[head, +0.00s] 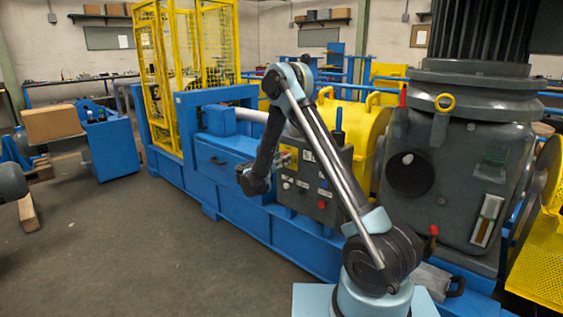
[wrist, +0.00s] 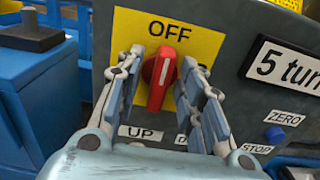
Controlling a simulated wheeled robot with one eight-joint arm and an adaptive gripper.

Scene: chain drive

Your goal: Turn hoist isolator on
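The hoist isolator is a red rotary knob (wrist: 160,79) with a white line on its face, on a yellow plate (wrist: 205,42) marked OFF above it. In the wrist view the knob stands nearly upright, its white line towards the OFF label. My gripper (wrist: 163,62) is open, with one finger left of the knob and one right. Gaps show between the fingers and the knob; whether the tips touch the plate I cannot tell. In the head view the control box (head: 335,182) is behind my arm, and the knob is too small to make out.
Below the knob are an UP label (wrist: 140,132) and another label partly hidden by my right finger. To the right are a "5 turn" label (wrist: 285,68), a blue ZERO button (wrist: 275,135) and a STOP label (wrist: 257,148). Open floor (head: 150,250) lies left of the blue machine bed.

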